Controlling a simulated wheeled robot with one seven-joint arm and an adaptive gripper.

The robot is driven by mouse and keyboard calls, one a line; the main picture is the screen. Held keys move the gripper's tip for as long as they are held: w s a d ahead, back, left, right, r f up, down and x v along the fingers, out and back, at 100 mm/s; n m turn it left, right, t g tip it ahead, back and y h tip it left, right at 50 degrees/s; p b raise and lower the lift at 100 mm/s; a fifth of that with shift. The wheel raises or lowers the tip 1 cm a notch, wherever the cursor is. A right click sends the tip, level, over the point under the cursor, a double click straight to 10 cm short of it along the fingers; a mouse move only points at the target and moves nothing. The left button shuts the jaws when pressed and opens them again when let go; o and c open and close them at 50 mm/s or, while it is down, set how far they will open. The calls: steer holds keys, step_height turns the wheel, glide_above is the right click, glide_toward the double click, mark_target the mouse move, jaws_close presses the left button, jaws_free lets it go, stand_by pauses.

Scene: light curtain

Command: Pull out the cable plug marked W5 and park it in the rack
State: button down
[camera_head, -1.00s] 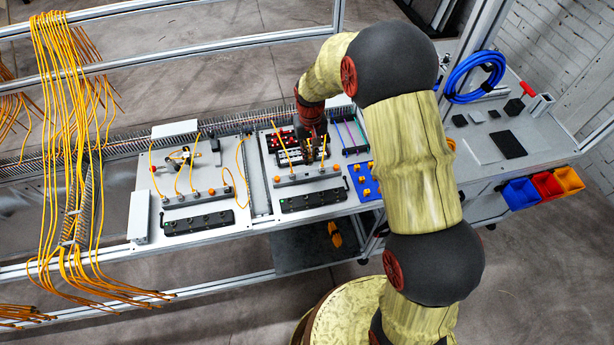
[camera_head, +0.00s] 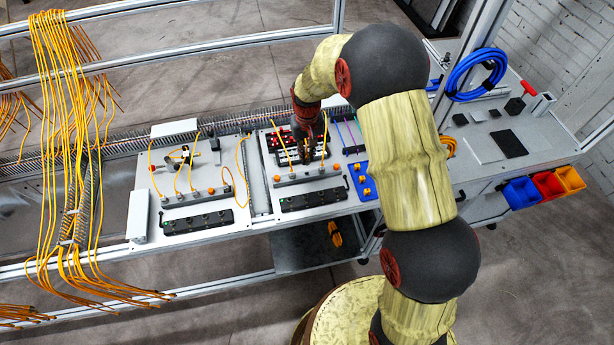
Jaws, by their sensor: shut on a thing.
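My gripper (camera_head: 306,160) is over the right-hand panel (camera_head: 262,134), above the grey connector block (camera_head: 308,176). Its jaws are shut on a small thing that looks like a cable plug. The plug is mostly hidden by the fingers and too small for any W5 marking to be read. I cannot tell whether it is seated in the block or clear of it. A yellow cable (camera_head: 281,143) rises from the block left of my gripper. A dark rack with red parts (camera_head: 271,144) lies behind my gripper, partly hidden by it. I cannot tell which fixture is the parking rack.
A black strip (camera_head: 313,200) lies in front of the block. A blue board with yellow parts (camera_head: 365,181) and thin coloured cables (camera_head: 347,134) are to the right, close to my arm. The left panel (camera_head: 205,167) carries more yellow cables. Yellow cable bundles (camera_head: 62,130) hang at far left.

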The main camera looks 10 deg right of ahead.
steer(key=shift+f+b, duration=1.2)
steer(key=shift+f, duration=1.2)
steer(key=shift+f+b, duration=0.45)
steer(key=shift+f, duration=0.65)
stand_by(1.4)
steer(key=c, duration=1.8)
jaws_free()
steer(key=shift+o, duration=0.2)
steer(key=o, duration=0.4)
steer(key=shift+c, duration=0.2)
steer(key=shift+r+p, duration=2.25)
steer(key=shift+r, duration=1.55)
